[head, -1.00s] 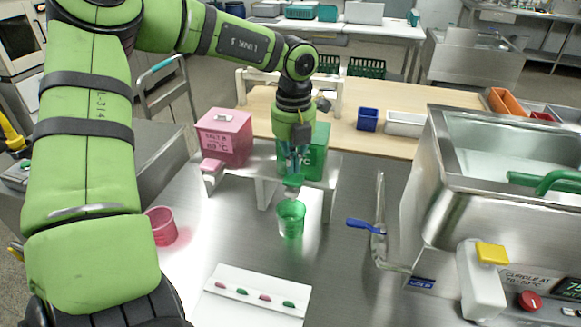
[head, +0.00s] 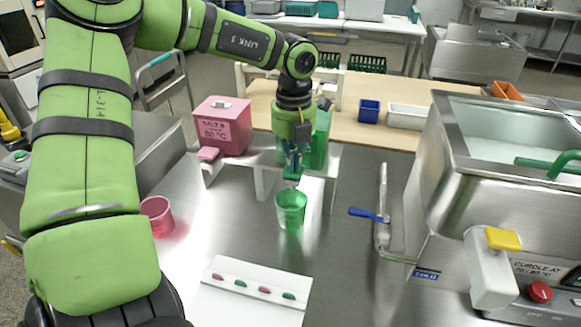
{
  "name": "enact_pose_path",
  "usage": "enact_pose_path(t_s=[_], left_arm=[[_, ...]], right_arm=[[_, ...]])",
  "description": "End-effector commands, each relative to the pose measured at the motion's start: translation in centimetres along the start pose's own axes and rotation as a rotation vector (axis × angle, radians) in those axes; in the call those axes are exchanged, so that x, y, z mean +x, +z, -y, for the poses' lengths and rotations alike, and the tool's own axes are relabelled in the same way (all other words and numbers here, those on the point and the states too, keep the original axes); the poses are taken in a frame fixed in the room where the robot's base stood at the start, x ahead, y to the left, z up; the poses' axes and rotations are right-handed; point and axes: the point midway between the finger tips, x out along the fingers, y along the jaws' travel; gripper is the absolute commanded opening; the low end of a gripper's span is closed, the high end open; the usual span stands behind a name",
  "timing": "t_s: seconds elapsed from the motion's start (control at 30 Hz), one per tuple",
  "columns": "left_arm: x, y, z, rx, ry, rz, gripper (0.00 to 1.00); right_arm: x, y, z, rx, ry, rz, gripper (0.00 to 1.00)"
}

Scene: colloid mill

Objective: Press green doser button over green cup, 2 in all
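The green doser (head: 320,140) stands on a metal stand, partly hidden behind my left gripper (head: 292,165). My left gripper points down at the front of the doser, over its button area. Its fingers look close together, but they blend with the green parts, so I cannot tell whether they are shut or touching the button. The green cup (head: 291,212) stands upright on the steel table just below. I cannot make out drops falling or what the cup holds. My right gripper is not in view.
A pink doser (head: 222,125) and pink cup (head: 157,217) are to the left. A white card (head: 255,300) with pink and green marks lies in front. A steel machine (head: 455,190) with a blue-handled valve (head: 368,215) stands at the right. Bare table lies between.

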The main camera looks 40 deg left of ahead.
Motion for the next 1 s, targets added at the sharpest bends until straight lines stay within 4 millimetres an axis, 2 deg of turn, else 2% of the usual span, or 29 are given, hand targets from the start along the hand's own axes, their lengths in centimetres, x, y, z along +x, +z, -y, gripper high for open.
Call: enact_pose_path(t_s=[0.33, 0.8, 1.0], left_arm=[[0.0, -0.1, 0.0, -0.001, 0.001, -0.006, 0.00], [-2.8, -0.1, 0.0, -0.001, 0.000, -0.003, 0.00], [-3.2, -0.1, 0.0, 0.000, 0.001, -0.003, 0.00]], right_arm=[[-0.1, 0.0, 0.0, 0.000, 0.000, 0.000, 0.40], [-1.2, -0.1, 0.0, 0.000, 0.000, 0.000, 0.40], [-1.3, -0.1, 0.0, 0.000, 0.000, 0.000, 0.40]])
